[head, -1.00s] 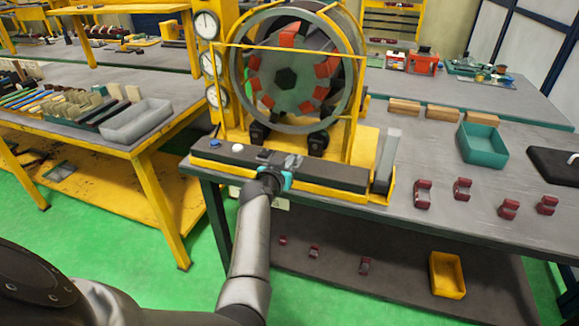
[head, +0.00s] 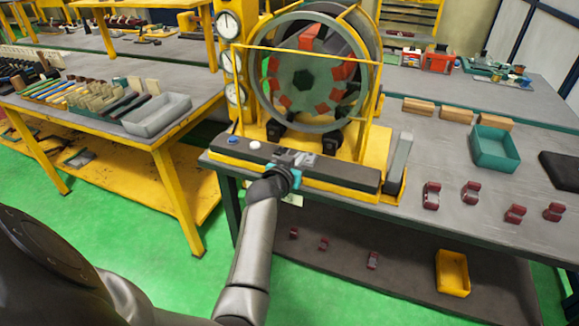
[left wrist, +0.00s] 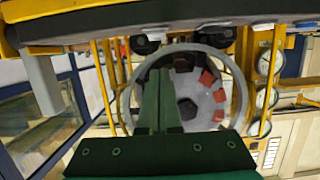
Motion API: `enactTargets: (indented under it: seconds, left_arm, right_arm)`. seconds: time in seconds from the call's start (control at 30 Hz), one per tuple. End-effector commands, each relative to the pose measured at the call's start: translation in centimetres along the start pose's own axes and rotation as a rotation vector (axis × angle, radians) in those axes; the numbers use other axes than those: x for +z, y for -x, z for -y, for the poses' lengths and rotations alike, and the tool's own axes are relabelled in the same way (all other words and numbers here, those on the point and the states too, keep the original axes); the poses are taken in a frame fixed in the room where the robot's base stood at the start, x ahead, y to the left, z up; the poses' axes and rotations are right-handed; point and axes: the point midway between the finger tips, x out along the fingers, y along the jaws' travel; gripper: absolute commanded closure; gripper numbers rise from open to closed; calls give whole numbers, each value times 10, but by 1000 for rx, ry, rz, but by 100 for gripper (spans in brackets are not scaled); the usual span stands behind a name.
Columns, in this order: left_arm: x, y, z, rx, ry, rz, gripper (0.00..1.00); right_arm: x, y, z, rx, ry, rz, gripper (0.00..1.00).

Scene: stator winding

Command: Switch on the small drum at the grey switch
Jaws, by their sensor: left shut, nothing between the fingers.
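The small drum (head: 303,80) is a grey ring around a disc with red blocks, standing in a yellow frame on the bench. A dark control strip (head: 340,176) runs along the front of its base. It carries a blue button (head: 233,139), a white button (head: 255,146) and small grey and dark parts, among which I take one to be the grey switch (head: 284,154). My left gripper (head: 296,163) is shut and empty, close at this part; contact cannot be told. In the left wrist view its green fingers (left wrist: 154,100) are together before the drum (left wrist: 200,90). My right gripper is not in view.
Gauges (head: 228,25) stand left of the drum. A grey upright bar (head: 400,155) stands right of the strip. Several dark red clamp-like parts (head: 431,195), a teal tray (head: 492,148) and wooden blocks (head: 455,114) lie farther right. Another bench (head: 160,133) is at left.

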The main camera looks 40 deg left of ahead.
Motion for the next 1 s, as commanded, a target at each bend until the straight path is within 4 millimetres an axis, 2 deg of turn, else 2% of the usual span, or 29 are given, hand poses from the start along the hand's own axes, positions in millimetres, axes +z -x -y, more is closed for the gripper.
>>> enactTargets:
  seconds: [0.2, 0.4, 0.6, 1.0]
  left_arm:
    - [6, 35, 0, 1, 0, 2, 100]
    - [9, 54, 0, 1, 0, 2, 100]
    - [10, 60, 0, 1, 1, 1, 100]
    - [10, 60, 0, 1, 1, 1, 100]
  right_arm:
    - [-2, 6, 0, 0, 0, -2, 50]
    - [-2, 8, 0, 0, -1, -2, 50]
    - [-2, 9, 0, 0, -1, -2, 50]
    - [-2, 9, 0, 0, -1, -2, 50]
